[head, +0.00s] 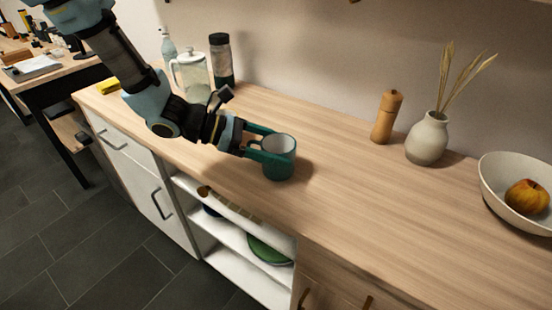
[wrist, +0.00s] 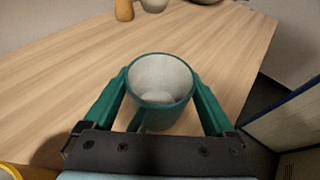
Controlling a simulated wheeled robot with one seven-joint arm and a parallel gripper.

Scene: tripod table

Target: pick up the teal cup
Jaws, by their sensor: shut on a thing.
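The teal cup (head: 280,158) is upright at the wooden counter, near its front edge, with a pale inside. My gripper (head: 270,145) reaches it from the left, with its green fingers on either side of the cup. In the wrist view the cup (wrist: 161,82) sits between the two fingertips of my gripper (wrist: 160,78), which is shut on it. The cup's handle points back towards the gripper's palm. Whether the cup's base touches the counter I cannot tell.
On the counter (head: 330,215) stand a pepper mill (head: 387,117), a vase with dry stems (head: 428,138) and a bowl (head: 500,193) holding an apple (head: 527,196). A glass pitcher (head: 192,75) and a dark-lidded jar (head: 221,62) stand behind my arm.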

